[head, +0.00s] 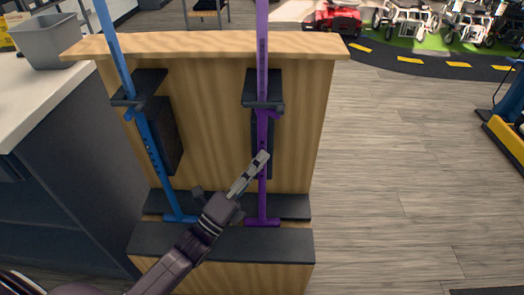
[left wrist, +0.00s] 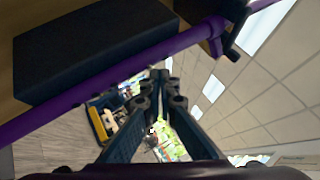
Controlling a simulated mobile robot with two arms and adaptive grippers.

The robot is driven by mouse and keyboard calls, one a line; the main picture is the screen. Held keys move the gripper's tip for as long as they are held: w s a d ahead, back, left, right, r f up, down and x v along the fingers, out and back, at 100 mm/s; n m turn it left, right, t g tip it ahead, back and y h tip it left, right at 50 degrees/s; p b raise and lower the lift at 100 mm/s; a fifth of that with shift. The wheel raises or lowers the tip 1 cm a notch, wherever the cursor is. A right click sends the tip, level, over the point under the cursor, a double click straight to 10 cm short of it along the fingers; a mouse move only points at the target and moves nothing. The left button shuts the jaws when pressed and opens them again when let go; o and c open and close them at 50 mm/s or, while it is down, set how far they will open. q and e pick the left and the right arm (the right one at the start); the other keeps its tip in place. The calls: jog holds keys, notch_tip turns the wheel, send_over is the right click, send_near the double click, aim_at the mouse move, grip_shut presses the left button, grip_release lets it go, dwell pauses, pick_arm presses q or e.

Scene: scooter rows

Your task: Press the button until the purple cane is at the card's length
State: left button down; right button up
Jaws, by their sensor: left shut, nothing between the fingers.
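The purple cane (head: 262,60) stands upright against a wooden stand, held by a black bracket; its foot rests on the lower black ledge. A small purple bit sticks out just under the bracket; I cannot tell if it is the button. No card with a readable length shows. My left gripper (head: 262,158) is shut and empty, in front of the cane's lower part; whether it touches cannot be told. In the left wrist view the purple cane (left wrist: 110,79) runs diagonally past the shut fingertips (left wrist: 158,76), apparently apart from them. My right gripper is not in view.
A blue cane (head: 120,60) leans tilted in a second bracket at the left of the wooden stand (head: 205,120). A counter with a grey bin (head: 48,42) is further left. A red scooter (head: 335,18) and wheelchairs stand behind.

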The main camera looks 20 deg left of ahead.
pick_arm(q)
jog(key=shift+w, duration=0.2)
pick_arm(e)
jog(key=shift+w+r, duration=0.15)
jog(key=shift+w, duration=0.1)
pick_arm(q)
jog(key=shift+w+a, duration=0.1)
jog(key=shift+w, duration=0.05)
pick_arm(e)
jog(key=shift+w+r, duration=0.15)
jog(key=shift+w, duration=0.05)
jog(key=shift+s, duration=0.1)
pick_arm(q)
jog(key=shift+w+a+r, duration=0.1)
jog(key=shift+w, duration=0.05)
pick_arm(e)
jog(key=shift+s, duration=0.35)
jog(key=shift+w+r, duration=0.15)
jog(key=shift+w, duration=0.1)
